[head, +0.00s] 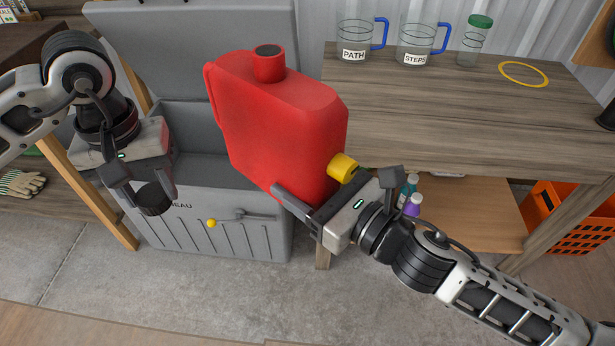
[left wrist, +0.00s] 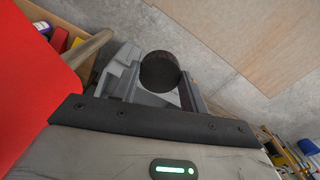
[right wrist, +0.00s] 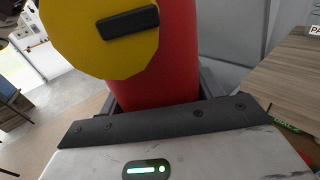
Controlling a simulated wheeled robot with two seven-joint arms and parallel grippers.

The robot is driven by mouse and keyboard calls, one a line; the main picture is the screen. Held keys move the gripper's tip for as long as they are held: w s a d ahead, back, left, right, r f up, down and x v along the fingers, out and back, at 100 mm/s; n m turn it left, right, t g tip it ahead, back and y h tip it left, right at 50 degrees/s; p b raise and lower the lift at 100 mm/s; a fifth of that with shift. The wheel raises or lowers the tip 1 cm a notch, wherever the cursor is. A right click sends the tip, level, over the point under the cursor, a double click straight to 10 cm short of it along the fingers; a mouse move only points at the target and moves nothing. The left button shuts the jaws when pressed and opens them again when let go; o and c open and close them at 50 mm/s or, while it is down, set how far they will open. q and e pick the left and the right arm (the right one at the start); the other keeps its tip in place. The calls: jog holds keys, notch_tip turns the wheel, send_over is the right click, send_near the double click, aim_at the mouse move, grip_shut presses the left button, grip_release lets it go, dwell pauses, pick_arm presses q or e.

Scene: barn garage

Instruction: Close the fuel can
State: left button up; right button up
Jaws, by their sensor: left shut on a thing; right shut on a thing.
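The red fuel can (head: 275,120) is held up in the air, somewhat tilted, in front of the grey bin and the workbench. Its top neck (head: 268,62) is open, with a dark hole and no cap on it. My right gripper (head: 298,212) is shut on the lower part of the can. The can fills the middle of the right wrist view (right wrist: 175,75). A yellow knob (head: 343,168) shows on the can's side close to this gripper. My left gripper (head: 143,190) is shut on a black round cap (head: 154,199), left of and below the neck; the cap also shows in the left wrist view (left wrist: 160,71).
A grey bin (head: 215,240) with its lid raised (head: 190,45) stands behind and below the can. The wooden workbench (head: 440,110) at right bears two labelled mugs, a green-lidded jar (head: 474,42) and a yellow ring (head: 523,74). An orange crate (head: 575,220) stands at far right.

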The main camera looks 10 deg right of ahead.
pick_arm(q)
jog(key=w+d+r+n, duration=0.4)
jog(key=w+r, duration=0.1)
jog(key=r, duration=0.4)
pick_arm(e)
jog(key=shift+r, duration=0.15)
pick_arm(q)
notch_tip(320, 180, up, 17)
jog(key=n, duration=1.2)
send_over(269, 51)
jog(key=shift+w+a+f, duration=0.1)
jog(key=shift+w+a, duration=0.25)
jog(key=shift+a, duration=0.05)
jog(key=shift+s+d+r+n, duration=0.1)
jog(key=shift+s+d+n, duration=0.1)
jog(key=shift+n, duration=0.3)
jog(key=shift+s+d+r+n, duration=0.1)
jog(key=shift+d+n, duration=0.05)
jog(key=shift+n, duration=0.35)
jog(key=shift+f, duration=0.1)
jog(key=shift+f, duration=1.9)
jog(key=shift+f, duration=0.85)
